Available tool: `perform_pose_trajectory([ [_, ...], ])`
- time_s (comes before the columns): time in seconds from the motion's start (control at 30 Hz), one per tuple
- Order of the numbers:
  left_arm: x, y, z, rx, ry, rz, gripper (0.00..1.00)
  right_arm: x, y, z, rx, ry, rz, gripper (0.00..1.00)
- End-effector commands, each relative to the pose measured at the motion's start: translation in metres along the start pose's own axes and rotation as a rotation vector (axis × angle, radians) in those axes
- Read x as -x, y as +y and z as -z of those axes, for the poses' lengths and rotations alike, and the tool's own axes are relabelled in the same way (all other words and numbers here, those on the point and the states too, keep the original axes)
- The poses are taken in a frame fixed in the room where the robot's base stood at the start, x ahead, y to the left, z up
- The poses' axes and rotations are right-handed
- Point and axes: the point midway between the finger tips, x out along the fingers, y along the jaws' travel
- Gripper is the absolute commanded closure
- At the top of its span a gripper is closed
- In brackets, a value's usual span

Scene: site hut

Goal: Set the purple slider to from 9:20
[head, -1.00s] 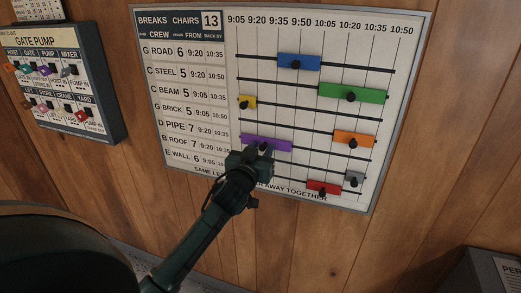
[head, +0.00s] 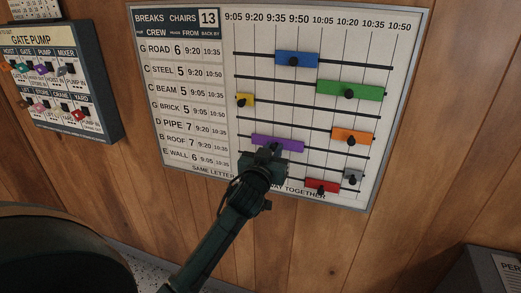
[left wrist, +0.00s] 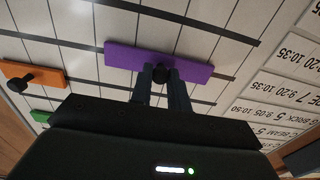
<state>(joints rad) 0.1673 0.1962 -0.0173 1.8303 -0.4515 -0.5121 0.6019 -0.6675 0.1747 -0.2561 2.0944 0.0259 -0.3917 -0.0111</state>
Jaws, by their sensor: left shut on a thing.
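The purple slider (head: 278,143) sits on its rail low on the white board (head: 212,120). Its left end is near the 9:20 line, between the 9:05 and 9:20 lines or at the latter; I cannot tell exactly. My left gripper (head: 272,152) is shut on the slider's black knob and covers part of the slider's lower edge. In the left wrist view the purple slider (left wrist: 158,62) shows upside down, with the two dark fingers (left wrist: 161,78) on either side of the knob. My right gripper is not in view.
A gate pump panel (head: 60,80) hangs at the left. A dark box (head: 492,270) stands at lower right.

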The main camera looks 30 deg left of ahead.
Motion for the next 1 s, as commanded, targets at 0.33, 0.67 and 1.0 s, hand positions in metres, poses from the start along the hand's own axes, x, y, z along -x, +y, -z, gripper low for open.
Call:
perform_pose_trajectory([
  [0.33,0.0003,0.0121,-0.0010,-0.002,-0.005,0.001,1.00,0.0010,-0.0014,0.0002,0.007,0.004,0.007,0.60],
  [0.67,0.0002,0.0119,-0.0004,-0.002,-0.003,0.001,0.61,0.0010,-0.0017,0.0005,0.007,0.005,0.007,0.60],
  [1.0,0.0068,0.0122,-0.0004,0.000,-0.002,0.000,0.61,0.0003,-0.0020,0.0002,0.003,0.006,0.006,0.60],
])
